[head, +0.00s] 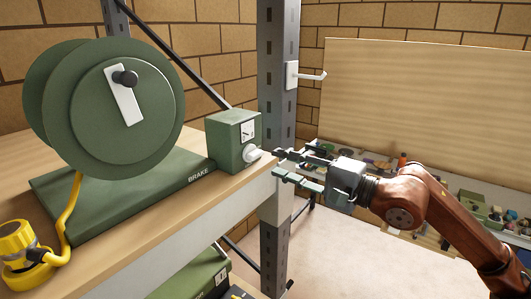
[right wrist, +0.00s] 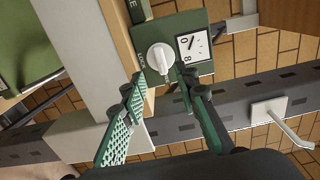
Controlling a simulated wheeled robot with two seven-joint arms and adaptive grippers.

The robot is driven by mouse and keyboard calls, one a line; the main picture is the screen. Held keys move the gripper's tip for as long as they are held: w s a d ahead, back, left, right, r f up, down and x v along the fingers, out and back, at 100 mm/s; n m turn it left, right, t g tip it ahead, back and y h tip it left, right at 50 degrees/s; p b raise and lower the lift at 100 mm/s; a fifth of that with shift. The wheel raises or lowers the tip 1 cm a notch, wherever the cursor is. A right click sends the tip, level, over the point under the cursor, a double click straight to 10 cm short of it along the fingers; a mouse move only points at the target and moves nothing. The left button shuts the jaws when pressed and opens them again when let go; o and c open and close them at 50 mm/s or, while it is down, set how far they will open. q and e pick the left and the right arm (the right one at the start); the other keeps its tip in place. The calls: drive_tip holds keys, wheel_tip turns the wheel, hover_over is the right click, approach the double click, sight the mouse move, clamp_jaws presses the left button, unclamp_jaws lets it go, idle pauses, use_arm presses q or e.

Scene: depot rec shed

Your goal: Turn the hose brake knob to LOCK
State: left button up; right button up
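The hose brake is a green box (head: 233,140) on the reel's base, with a white knob (head: 253,153) on its front face. In the right wrist view the knob (right wrist: 160,57) is a white disc with a raised grip, beside a small white dial (right wrist: 193,45). Small lettering rings the knob, but I cannot read its setting surely. My right gripper (head: 277,163) is open and empty, just in front of the knob and apart from it. In the right wrist view its two green-padded fingers (right wrist: 162,82) stand either side below the knob. My left gripper is not in view.
The green hose reel (head: 120,105) with a crank stands on the wooden bench (head: 150,248). A yellow hose fitting (head: 18,245) lies at the left. A grey upright post (head: 278,80) with a white hook (head: 305,75) stands behind the gripper. A cluttered bench is at the right.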

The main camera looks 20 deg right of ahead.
sight(259, 156)
drive_tip(key=x, duration=0.1)
drive_tip(key=p+x, duration=0.1)
drive_tip(key=x, duration=0.1)
drive_tip(key=p+x, duration=0.1)
drive_tip(key=x, duration=0.1)
drive_tip(key=shift+a+r, duration=0.15)
drive_tip(key=shift+r, duration=0.1)
drive_tip(key=shift+w+a+f, duration=0.15)
drive_tip(key=shift+w, duration=0.15)
drive_tip(key=shift+c, duration=0.3)
clamp_jaws()
